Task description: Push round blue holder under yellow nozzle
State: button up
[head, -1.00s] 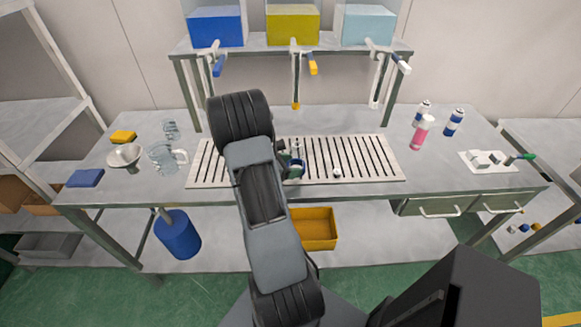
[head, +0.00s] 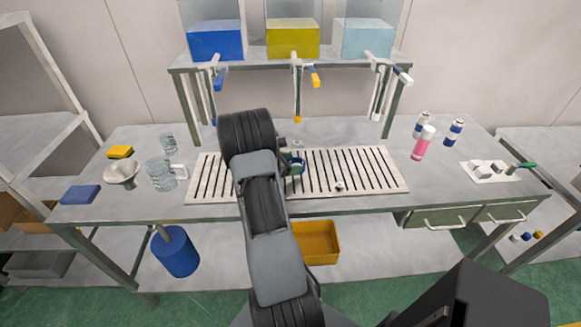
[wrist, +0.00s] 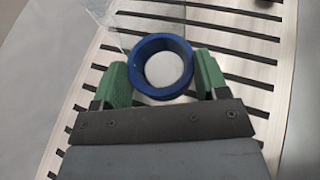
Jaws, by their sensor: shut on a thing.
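The round blue holder (wrist: 162,66) is a blue ring with a white disc inside. It sits on the slotted grate between the two green fingertips of my gripper (wrist: 160,80), which touch its sides. In the head view the holder (head: 298,164) is partly hidden by my arm. The yellow nozzle (head: 297,119) hangs from the middle dispenser under the yellow tank (head: 292,40), with a yellow handle (head: 315,80). In the head view the holder appears below the nozzle tip. I cannot tell whether it is directly underneath.
The slotted grate (head: 360,178) is clear on the right except for a small white piece (head: 339,185). A glass jug (head: 160,174) and a funnel (head: 121,173) stand left. A pink bottle (head: 423,143) stands right. A see-through shape (wrist: 125,20) shows beyond the holder.

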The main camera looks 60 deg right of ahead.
dwell(0.3)
jog(key=o, duration=1)
jog(key=b+v, duration=0.1)
jog(key=v, duration=1.2)
jog(key=shift+w+a+r+b, duration=0.1)
jog(key=shift+w+a+b, duration=0.1)
jog(key=shift+a+b, duration=0.15)
jog(key=shift+d, duration=0.1)
